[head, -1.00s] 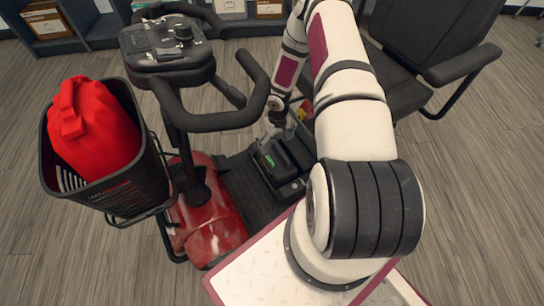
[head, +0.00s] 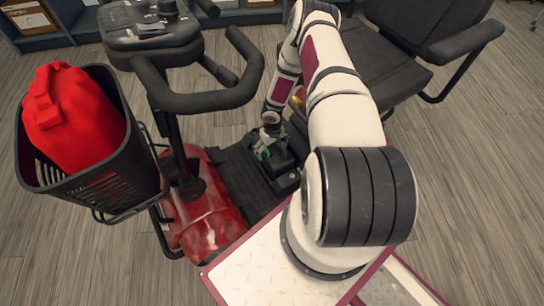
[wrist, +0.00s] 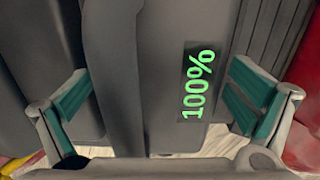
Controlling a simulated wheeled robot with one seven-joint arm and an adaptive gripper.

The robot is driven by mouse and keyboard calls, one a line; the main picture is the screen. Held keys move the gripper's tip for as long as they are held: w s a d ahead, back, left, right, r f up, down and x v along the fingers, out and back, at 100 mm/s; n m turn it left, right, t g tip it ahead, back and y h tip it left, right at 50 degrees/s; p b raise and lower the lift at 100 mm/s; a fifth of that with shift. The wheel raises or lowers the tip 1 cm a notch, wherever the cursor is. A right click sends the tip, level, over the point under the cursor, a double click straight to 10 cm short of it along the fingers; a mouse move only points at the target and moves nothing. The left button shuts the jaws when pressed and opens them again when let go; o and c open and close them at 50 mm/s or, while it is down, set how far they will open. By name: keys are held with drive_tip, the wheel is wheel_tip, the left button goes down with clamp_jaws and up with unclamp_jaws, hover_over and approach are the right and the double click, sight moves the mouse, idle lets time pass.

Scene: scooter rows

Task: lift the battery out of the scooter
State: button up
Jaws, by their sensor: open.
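The battery (head: 284,166) is a dark block low in the scooter's floor area, partly hidden by my gripper. In the wrist view the grey battery (wrist: 165,110) fills the middle, with a raised bar along it and a green "100%" display (wrist: 197,85). My gripper (wrist: 160,95) is open, with one teal-padded finger to each side of the raised bar and display. I cannot tell whether the pads touch the battery. In the head view my gripper (head: 266,150) is right at the battery's top. The scooter (head: 205,210) has a red front and a black deck.
The steering column carries a console (head: 150,28) and looped black handlebars (head: 205,98) to the left of my arm. A black basket (head: 100,185) holds a red bag (head: 72,120). The scooter seat (head: 385,60) stands behind my arm. Open floor lies at the right.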

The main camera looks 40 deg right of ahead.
drive_tip(key=shift+f, duration=0.55)
drive_tip(key=c, duration=1.7)
drive_tip(key=shift+r, duration=0.1)
drive_tip(key=shift+c, duration=0.4)
